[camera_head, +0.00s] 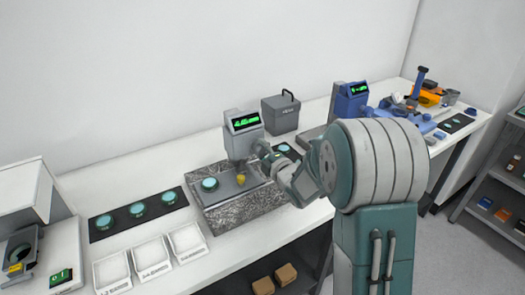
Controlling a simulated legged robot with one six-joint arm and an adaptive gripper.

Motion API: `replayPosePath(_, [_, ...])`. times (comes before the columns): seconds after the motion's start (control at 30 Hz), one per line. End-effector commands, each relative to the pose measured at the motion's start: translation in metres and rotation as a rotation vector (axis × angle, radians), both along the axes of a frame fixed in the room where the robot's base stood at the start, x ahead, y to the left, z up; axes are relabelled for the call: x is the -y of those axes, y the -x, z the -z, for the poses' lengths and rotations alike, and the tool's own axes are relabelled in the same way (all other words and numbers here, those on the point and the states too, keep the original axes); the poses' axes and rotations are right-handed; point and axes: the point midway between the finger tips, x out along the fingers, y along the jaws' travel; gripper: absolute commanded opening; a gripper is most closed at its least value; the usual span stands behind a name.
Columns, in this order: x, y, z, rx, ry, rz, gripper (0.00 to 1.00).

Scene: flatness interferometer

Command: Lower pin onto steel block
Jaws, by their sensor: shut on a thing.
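A grey gauge with a green display (243,122) stands over a dark flat plate (222,187) on a speckled stone slab (245,208). A small yellow piece (240,179) shows below the gauge, at or just above the plate. I cannot tell whether it is the pin's tip or whether it touches. The steel block cannot be told apart for sure from the plate. A teal disc (209,184) lies on the plate's left part. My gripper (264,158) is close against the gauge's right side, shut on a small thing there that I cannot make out.
A dark strip with several teal discs (138,209) and several white trays (149,257) lie left of the slab. A grey box (281,116) and a blue gauge (349,99) stand behind. My arm hides the bench at right.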

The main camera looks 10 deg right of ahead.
Motion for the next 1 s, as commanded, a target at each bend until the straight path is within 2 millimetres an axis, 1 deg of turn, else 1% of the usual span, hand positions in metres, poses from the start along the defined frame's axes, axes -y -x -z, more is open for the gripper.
replayPosePath(0.2, [-0.0019,0.0006,0.0028,0.046,0.162,-0.004,0.11])
replayPosePath(0.4, [-0.0020,0.0009,0.0036,0.078,0.267,-0.005,0.11])
replayPosePath(0.63, [-0.0021,0.0012,0.0046,0.096,0.330,-0.005,0.11])
replayPosePath(1.0, [-0.0021,0.0016,0.0060,0.098,0.349,-0.007,0.11])
